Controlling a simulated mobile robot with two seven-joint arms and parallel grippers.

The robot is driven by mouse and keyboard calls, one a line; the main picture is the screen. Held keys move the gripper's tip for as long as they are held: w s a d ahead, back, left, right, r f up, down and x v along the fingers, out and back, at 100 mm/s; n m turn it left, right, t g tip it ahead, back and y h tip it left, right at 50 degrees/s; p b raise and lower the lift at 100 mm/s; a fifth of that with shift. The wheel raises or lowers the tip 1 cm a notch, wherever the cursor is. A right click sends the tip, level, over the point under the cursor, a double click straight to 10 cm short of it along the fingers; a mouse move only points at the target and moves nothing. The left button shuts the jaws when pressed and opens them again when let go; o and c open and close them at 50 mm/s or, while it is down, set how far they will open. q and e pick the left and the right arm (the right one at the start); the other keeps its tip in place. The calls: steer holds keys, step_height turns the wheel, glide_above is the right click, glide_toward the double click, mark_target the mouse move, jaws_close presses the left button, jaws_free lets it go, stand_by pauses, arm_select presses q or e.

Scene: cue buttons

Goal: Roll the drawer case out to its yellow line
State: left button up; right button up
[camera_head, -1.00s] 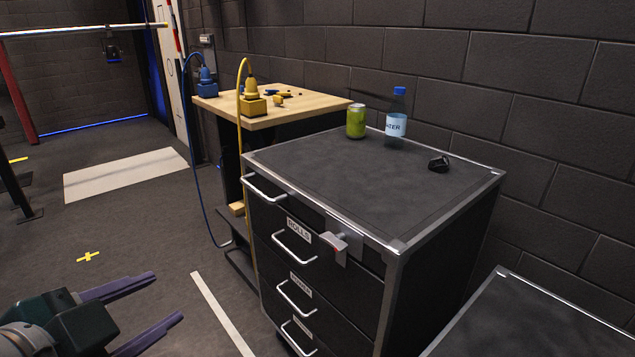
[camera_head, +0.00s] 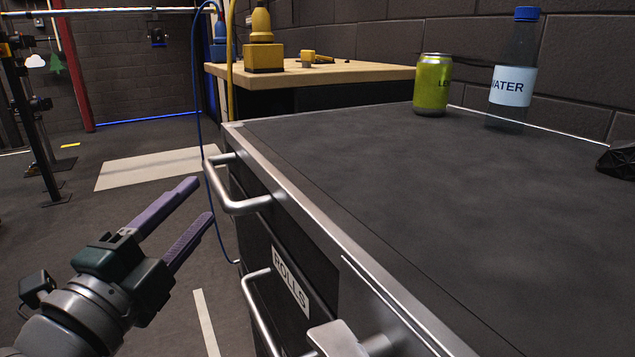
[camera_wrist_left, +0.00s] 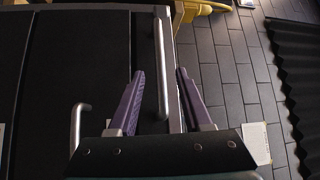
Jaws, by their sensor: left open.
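The drawer case (camera_head: 390,230) is dark with silver edges and fills the right of the head view. Its top drawer has a silver bar handle (camera_head: 240,207); a second handle (camera_head: 258,315) sits lower beside a "ROLLS" label (camera_head: 290,282). My left gripper (camera_head: 203,200), with purple fingers, is open and empty just left of the top handle, apart from it. In the left wrist view, a silver bar handle (camera_wrist_left: 160,50) shows between and beyond the open fingers (camera_wrist_left: 160,74). A pale floor strip (camera_head: 206,325) lies left of the case; I cannot tell whether it is the yellow line.
A green can (camera_head: 432,85), a water bottle (camera_head: 512,75) and a small black object (camera_head: 618,160) stand on the case. A metal lever (camera_head: 338,340) juts from its front. The floor at left is mostly open.

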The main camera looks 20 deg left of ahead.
mark_target(216, 178)
arm_select(q)
steer(key=w, duration=0.4)
steer(key=w+r+b, duration=0.1)
steer(key=w, duration=0.1)
steer(key=shift+a, duration=0.25)
jaws_close()
stand_by(1.1)
